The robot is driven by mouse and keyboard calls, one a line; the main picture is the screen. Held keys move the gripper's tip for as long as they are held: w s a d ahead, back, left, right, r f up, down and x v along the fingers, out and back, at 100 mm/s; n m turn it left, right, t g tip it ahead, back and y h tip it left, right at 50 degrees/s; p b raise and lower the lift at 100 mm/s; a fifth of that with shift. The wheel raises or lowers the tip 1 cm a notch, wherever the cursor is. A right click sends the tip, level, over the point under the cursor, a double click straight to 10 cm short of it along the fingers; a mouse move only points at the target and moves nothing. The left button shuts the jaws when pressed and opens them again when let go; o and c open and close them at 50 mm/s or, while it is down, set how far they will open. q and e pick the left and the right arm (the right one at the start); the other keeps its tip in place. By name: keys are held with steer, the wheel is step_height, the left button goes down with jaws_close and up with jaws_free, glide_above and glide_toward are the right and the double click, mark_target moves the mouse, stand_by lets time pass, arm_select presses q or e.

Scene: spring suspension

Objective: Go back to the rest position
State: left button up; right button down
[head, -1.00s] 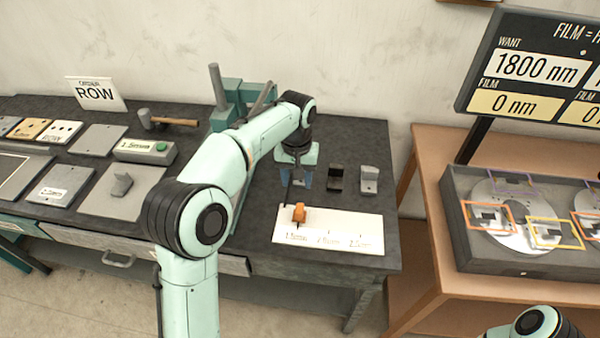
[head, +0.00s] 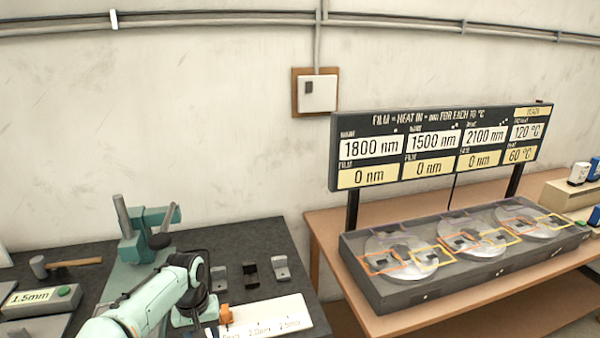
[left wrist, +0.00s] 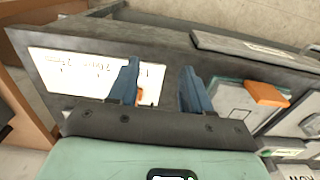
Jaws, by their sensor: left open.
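My left arm comes in at the bottom left of the head view. Its gripper is mostly hidden there by the arm. In the left wrist view my left gripper (left wrist: 159,88) has two blue fingers standing apart, with nothing held between them. A white labelled card (head: 275,315) lies on the dark bench below it, with a small orange piece (head: 226,313) at its left end. The card also shows in the left wrist view (left wrist: 85,75). My right gripper is not in view.
Small brackets (head: 250,272) stand in a row behind the card. A green press (head: 140,240) and a hammer (head: 70,264) are farther left. On the wooden table (head: 335,225), right, a grey tray (head: 400,298) holds discs below a display board (head: 440,145).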

arm_select(q)
steer(key=s+d+f+g+h, duration=0.1)
steer(key=s+d+f, duration=0.1)
steer(key=f, duration=1)
steer(key=s+d+f+h, duration=0.1)
steer(key=s+d+f, duration=0.1)
steer(key=f, duration=1)
steer(key=s+d+f, duration=0.2)
steer(key=s+f, duration=0.2)
steer(key=s, duration=0.4)
steer(key=s+d+f+h, duration=0.1)
steer(key=s+f, duration=0.3)
steer(key=s, duration=0.4)
steer(key=s+d+f+n, duration=0.1)
steer(key=s+d+f, duration=0.1)
steer(key=s+f, duration=0.3)
steer(key=s, duration=0.3)
steer(key=shift+d+h, duration=0.3)
steer(key=shift+d, duration=0.1)
steer(key=shift+f, duration=0.1)
steer(key=shift+c, duration=0.6)
